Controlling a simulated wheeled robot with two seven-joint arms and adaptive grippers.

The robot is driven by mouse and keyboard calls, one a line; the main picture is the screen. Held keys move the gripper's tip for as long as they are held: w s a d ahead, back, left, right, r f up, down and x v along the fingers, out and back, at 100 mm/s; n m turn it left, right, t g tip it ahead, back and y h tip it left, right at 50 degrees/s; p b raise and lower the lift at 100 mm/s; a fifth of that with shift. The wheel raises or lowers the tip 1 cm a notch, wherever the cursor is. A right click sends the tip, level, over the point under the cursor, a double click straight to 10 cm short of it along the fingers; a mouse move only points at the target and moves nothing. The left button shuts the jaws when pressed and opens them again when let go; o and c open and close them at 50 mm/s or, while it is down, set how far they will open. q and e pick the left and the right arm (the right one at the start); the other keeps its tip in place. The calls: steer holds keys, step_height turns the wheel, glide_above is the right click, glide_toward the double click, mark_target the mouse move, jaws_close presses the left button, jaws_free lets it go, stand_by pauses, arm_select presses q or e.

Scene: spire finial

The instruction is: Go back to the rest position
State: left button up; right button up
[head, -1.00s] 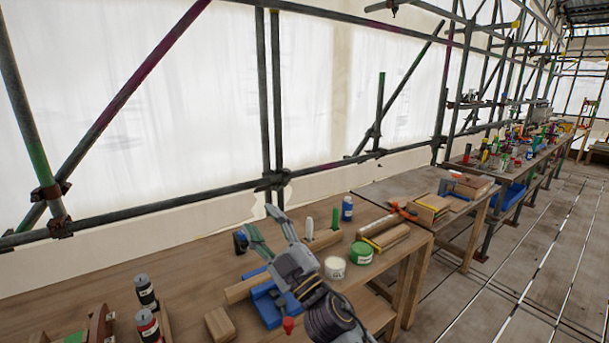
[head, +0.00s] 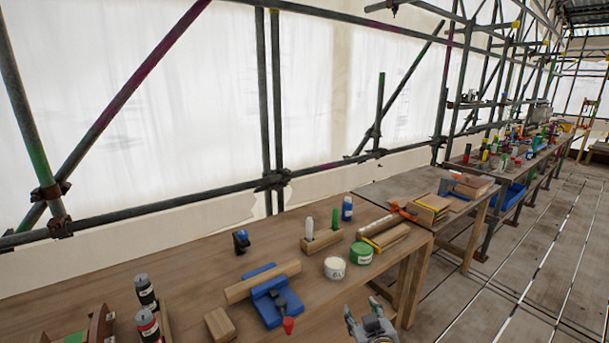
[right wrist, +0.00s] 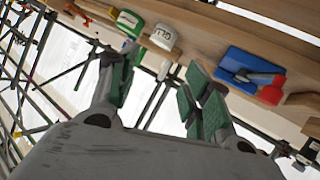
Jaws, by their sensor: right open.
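My right gripper (head: 364,320) is low at the bottom of the head view, just off the front edge of the wooden bench (head: 200,262). It is apart from everything on the bench. In the right wrist view my right gripper (right wrist: 157,85) has its green-padded fingers spread, with nothing between them. A blue vise (head: 268,308) with a red knob stands on the bench with a wooden cylinder (head: 262,281) across it; the vise also shows in the right wrist view (right wrist: 238,63). My left gripper is not in view.
A white tub (head: 335,268) and a green tub (head: 361,253) stand near the bench's front edge. A wood block (head: 219,324) and dark bottles (head: 146,292) are at the left. Scaffold poles rise behind. The floor (head: 500,290) at right is clear.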

steer(key=s+d+f+g, duration=0.3)
steer(key=s+f, duration=0.2)
steer(key=s, duration=0.2)
steer(key=s+d+f+m+g, duration=0.15)
steer(key=s+f+g, duration=0.25)
steer(key=s, duration=0.4)
steer(key=s+d+f+g, duration=0.3)
steer(key=s+f, duration=0.2)
steer(key=s, duration=0.2)
step_height(320, 180, down, 33)
steer(key=s+d+g, duration=0.1)
steer(key=s+d, duration=0.1)
steer(key=s+d+f, duration=0.2)
steer(key=s+f, duration=0.7)
steer(key=s, duration=0.1)
steer(key=s+d+f+g, duration=0.1)
steer(key=s+d+f, duration=0.2)
steer(key=s+f, duration=0.7)
steer(key=shift+s+d+f+n+h, duration=0.25)
steer(key=shift+s+d+n+h, duration=0.15)
steer(key=shift+s, duration=0.2)
